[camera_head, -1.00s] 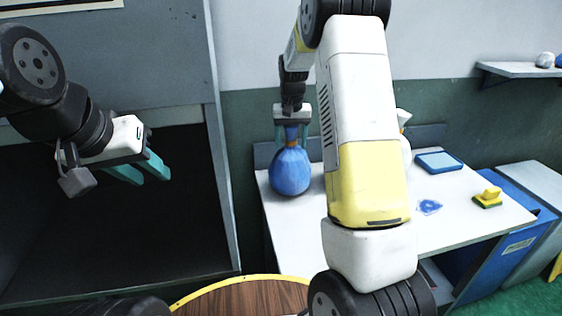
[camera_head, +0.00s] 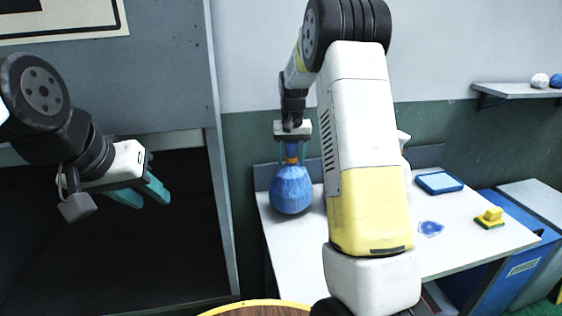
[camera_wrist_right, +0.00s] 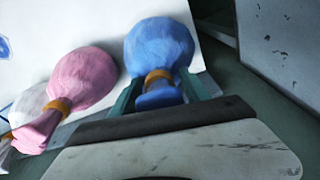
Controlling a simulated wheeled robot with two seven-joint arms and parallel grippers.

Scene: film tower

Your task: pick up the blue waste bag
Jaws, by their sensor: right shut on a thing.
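The blue waste bag (camera_head: 291,190) is round with an orange tie at its neck. It hangs upright below my right gripper (camera_head: 291,155), over the left end of the white table. In the right wrist view the blue bag (camera_wrist_right: 158,45) has its neck between the teal fingers of the right gripper (camera_wrist_right: 160,93), which is shut on it. I cannot tell whether the bag touches the table. My left gripper (camera_head: 141,193) is open and empty, in front of the dark opening at left.
In the right wrist view a pink bag (camera_wrist_right: 84,77) and a white bag (camera_wrist_right: 30,105) stand beside the blue one. The white table (camera_head: 300,238) also holds a blue tray (camera_head: 439,182), a blue patch (camera_head: 431,229) and a yellow-green block (camera_head: 490,218). A shelf (camera_head: 510,92) is at right.

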